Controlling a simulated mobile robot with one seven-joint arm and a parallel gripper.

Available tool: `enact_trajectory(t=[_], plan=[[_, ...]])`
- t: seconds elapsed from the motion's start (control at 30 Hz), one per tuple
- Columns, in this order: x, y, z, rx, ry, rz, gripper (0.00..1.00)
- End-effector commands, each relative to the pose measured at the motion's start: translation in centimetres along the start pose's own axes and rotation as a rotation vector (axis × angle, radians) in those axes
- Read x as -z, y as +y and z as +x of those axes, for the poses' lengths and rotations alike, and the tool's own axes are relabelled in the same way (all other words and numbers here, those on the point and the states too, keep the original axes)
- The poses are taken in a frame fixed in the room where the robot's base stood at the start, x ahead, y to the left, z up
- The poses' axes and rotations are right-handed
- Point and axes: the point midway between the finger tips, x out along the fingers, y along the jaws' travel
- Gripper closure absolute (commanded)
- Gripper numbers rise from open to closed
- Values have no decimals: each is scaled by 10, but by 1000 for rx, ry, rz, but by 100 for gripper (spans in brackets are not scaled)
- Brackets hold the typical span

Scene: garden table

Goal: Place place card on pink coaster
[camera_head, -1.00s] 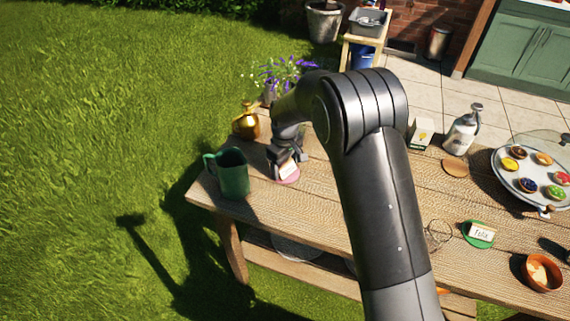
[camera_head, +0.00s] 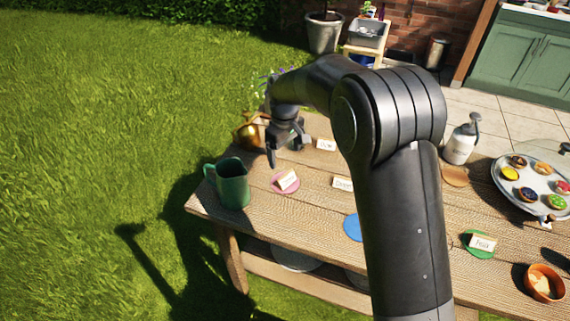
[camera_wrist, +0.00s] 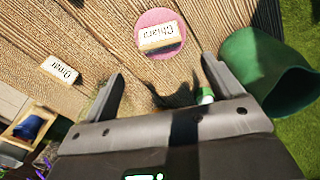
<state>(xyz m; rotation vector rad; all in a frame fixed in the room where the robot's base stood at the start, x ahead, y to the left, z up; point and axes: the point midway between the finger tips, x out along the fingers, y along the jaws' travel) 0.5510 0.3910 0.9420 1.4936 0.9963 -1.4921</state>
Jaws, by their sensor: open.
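A white place card (camera_head: 287,180) stands on the round pink coaster (camera_head: 277,188) near the left end of the table. In the wrist view the card (camera_wrist: 158,38) reads "Chiara" upside down and rests on the pink coaster (camera_wrist: 146,18). My gripper (camera_head: 284,158) is open and empty, behind and above the coaster, apart from the card. In the wrist view its two fingers (camera_wrist: 164,85) are spread wide, with bare table and shadow between them.
A green jug (camera_head: 233,187) stands left of the coaster. A gold watering can (camera_head: 249,134) is behind. Other cards stand at the back (camera_head: 326,144), in the middle (camera_head: 342,183) and on a green coaster (camera_head: 482,243). A blue coaster (camera_head: 353,228) lies partly behind my arm.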

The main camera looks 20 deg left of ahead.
Motion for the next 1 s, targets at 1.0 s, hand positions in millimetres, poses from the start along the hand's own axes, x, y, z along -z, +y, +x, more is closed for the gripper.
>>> enact_trajectory(t=[1.0], plan=[[-162,34,-145,-87,133,367,15]])
